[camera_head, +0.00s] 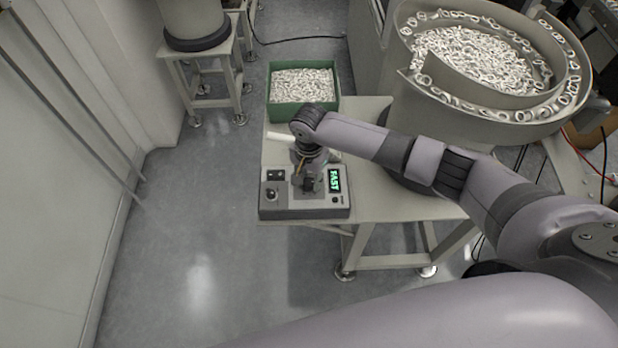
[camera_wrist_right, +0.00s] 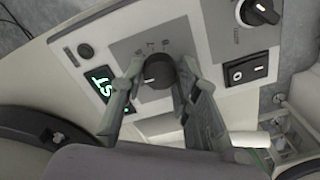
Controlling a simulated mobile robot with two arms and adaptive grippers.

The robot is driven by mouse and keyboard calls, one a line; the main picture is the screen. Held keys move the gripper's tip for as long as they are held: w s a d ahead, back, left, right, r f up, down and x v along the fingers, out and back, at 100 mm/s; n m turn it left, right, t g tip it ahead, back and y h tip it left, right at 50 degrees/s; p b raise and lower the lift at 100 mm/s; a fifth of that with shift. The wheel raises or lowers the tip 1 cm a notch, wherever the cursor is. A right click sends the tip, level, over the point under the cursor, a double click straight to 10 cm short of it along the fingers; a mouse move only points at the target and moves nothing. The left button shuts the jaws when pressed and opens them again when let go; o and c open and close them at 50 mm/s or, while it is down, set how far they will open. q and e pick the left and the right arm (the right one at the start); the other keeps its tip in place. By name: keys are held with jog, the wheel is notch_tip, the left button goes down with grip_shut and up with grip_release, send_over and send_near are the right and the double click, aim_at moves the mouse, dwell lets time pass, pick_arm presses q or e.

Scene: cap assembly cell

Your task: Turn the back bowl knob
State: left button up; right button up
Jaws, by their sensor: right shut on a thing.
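The control box (camera_head: 305,212) stands at the near left corner of the table, with a lit green display (camera_head: 335,180) that reads "FAST". My right gripper (camera_head: 308,186) is over the box's middle and hides the knob there in the head view. In the right wrist view the black round knob (camera_wrist_right: 157,72) with a white pointer line sits between the two fingers of my right gripper (camera_wrist_right: 157,75), which is shut on it. A second knob (camera_wrist_right: 260,11) on the same panel is clear of the fingers. My left gripper is not in view.
A green bin (camera_head: 304,112) full of white rings stands behind the box. A large bowl feeder (camera_head: 490,125) with white rings stands at the back right. A black rocker switch (camera_wrist_right: 246,70) is beside the held knob.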

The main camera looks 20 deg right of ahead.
jog(key=c, duration=0.3)
jog(key=shift+r+n+p, duration=0.15)
jog(key=shift+n+p, duration=0.55)
jog(key=shift+p, duration=0.3)
jog(key=shift+n+p, duration=1)
jog(key=shift+n, duration=0.2)
jog(key=n+p, duration=0.1)
jog(key=n, duration=0.2)
jog(key=shift+n+p, duration=0.9)
jog(key=shift+n, duration=1.6)
jog(key=shift+f, duration=0.2)
